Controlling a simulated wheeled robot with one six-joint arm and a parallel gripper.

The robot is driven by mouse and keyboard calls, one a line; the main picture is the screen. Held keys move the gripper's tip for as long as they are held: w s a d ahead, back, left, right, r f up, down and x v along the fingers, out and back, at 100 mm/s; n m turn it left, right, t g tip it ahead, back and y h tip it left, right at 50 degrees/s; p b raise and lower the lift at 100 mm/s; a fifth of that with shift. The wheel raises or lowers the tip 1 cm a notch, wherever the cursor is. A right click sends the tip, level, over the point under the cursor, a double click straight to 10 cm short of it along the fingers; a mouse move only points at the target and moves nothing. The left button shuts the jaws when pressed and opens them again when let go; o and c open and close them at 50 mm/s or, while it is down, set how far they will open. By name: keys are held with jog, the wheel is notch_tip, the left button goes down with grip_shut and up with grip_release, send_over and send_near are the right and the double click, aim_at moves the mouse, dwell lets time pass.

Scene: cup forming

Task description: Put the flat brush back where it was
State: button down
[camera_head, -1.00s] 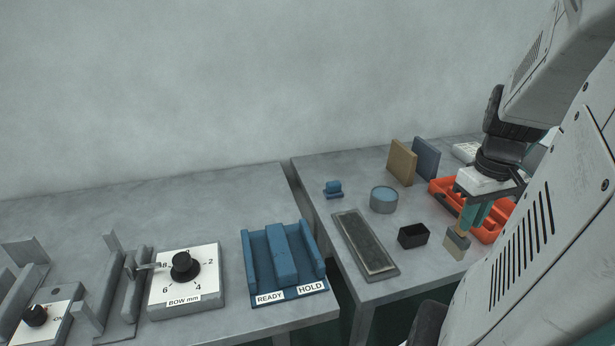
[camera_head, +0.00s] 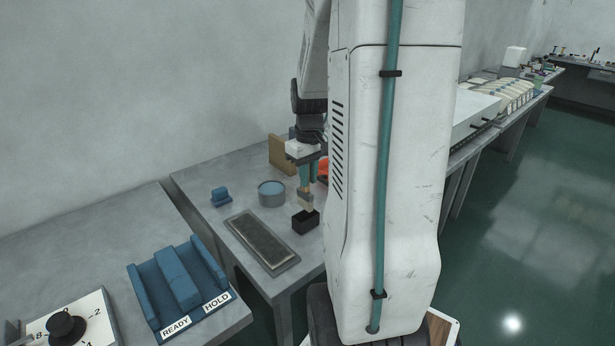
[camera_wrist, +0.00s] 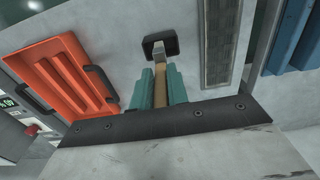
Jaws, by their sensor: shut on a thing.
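My gripper (camera_head: 307,174) has teal fingers and is shut on the flat brush (camera_head: 305,202), gripping its tan handle. The brush hangs upright with its pale head down. The small black open box (camera_head: 304,224) is directly below it on the table, and the brush's lower end is at or just over the box's rim. I cannot tell whether the tip is inside. The wrist view shows my gripper (camera_wrist: 160,88) with the handle of the brush (camera_wrist: 160,84) between its fingers, pointing at the black box (camera_wrist: 172,41).
Left of the box lie a long grey tray (camera_head: 236,225) and a round tin with blue contents (camera_head: 272,198). A small blue block (camera_head: 220,197) is behind. A tan board (camera_head: 281,153) stands at the back. An orange tray (camera_wrist: 50,85) is close beside the gripper.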

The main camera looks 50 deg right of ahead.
jog(key=shift+f, duration=0.25)
jog(key=shift+f, duration=0.6)
jog(key=c, duration=1.4)
grip_release()
jog(key=shift+o, duration=0.2)
